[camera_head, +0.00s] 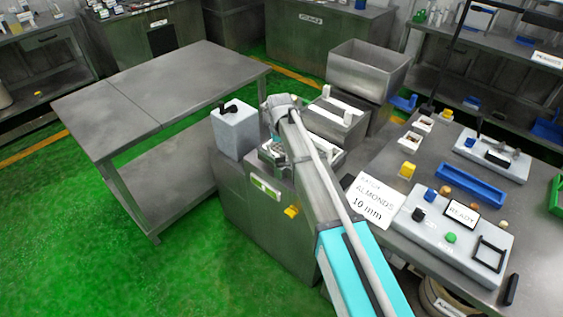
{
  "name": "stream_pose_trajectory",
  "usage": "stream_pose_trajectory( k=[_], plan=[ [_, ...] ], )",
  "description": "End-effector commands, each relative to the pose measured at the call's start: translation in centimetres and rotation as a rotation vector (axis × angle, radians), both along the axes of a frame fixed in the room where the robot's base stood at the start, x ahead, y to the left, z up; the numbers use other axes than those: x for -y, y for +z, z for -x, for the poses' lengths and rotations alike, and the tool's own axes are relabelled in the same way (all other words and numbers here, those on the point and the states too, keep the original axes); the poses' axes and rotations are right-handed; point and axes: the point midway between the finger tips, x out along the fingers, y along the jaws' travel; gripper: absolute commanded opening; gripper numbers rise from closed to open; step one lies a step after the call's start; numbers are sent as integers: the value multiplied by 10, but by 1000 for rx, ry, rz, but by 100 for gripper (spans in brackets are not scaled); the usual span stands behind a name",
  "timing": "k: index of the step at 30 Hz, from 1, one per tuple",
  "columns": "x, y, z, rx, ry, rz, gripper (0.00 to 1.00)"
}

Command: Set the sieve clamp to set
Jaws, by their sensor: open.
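A grey machine cabinet (249,200) stands in the middle, with a pale box (235,132) on its left end. A black lever (230,108) sits on top of that box. A yellow knob (291,211) sticks out of the cabinet's front. I cannot tell for sure which part is the sieve clamp, and no set mark is readable. My gripper (270,147) is over the cabinet top, right of the pale box. My arm hides much of it and the surface beneath. It is open; no held object shows.
A metal hopper (366,72) and a tray with white bars (338,116) stand behind my arm. An empty steel table (160,92) is at left. The right bench holds a card reading "ALMONDS 10 mm" (368,203), a panel showing "READY" (462,212) and a blue tray (470,184).

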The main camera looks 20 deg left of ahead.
Motion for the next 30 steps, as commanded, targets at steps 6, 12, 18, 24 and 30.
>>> stream_pose_trajectory(
  k=[6, 12, 18, 24, 30],
  plan=[
    [0, -21, 0, 0, -1, 0, 91],
    [1, -32, 0, 0, -1, 0, 91],
    [1, -36, -1, 0, -1, 0, 91],
    [1, -36, -1, 0, -2, 0, 91],
    [1, -36, -1, 0, -2, 0, 82]
  ],
)
